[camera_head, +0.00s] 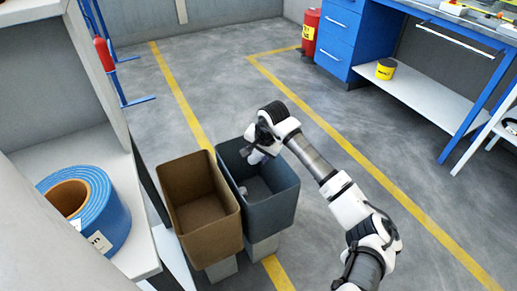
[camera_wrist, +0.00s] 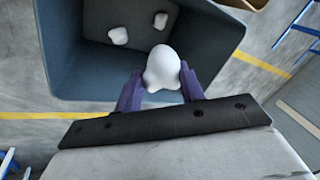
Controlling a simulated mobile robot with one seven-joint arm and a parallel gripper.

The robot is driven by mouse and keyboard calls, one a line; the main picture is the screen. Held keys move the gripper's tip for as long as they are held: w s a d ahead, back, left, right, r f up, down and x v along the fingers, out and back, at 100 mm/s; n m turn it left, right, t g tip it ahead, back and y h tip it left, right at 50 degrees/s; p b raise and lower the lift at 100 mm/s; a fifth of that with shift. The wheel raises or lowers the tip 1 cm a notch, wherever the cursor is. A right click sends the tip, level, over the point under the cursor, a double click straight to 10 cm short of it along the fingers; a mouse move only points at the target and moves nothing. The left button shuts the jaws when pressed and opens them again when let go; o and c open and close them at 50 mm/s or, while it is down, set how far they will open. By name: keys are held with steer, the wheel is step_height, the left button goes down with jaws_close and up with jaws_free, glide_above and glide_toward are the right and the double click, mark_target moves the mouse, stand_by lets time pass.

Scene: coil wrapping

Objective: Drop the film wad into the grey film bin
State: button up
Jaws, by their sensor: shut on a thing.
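The film wad (camera_wrist: 162,70) is a white, rounded lump between the two purple fingers of my gripper (camera_wrist: 158,88) in the wrist view. My gripper is shut on it and holds it over the opening of the grey film bin (camera_wrist: 75,98). In the head view, the grey bin (camera_head: 262,207) stands to the right of a brown bin, and my gripper (camera_head: 250,158) hangs at its upper left part. The wad also shows in the head view (camera_head: 256,156), partly hidden by my gripper. Two other white lumps (camera_wrist: 118,36) lie inside the grey bin.
The brown bin (camera_head: 208,228) stands close beside the grey one. A blue wrapped coil (camera_head: 112,222) lies on a shelf at the left. A blue workbench (camera_head: 338,38) and a red extinguisher (camera_head: 310,30) stand at the back right.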

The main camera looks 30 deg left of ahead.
mark_target(260, 157)
steer(key=shift+f+b, duration=0.4)
steer(key=shift+f, duration=1.4)
steer(key=o, duration=1)
steer(key=shift+r, duration=0.1)
steer(key=b+v, duration=0.1)
steer(key=v, duration=1.2)
steer(key=shift+d+r, duration=0.2)
steer(key=shift+r, duration=0.1)
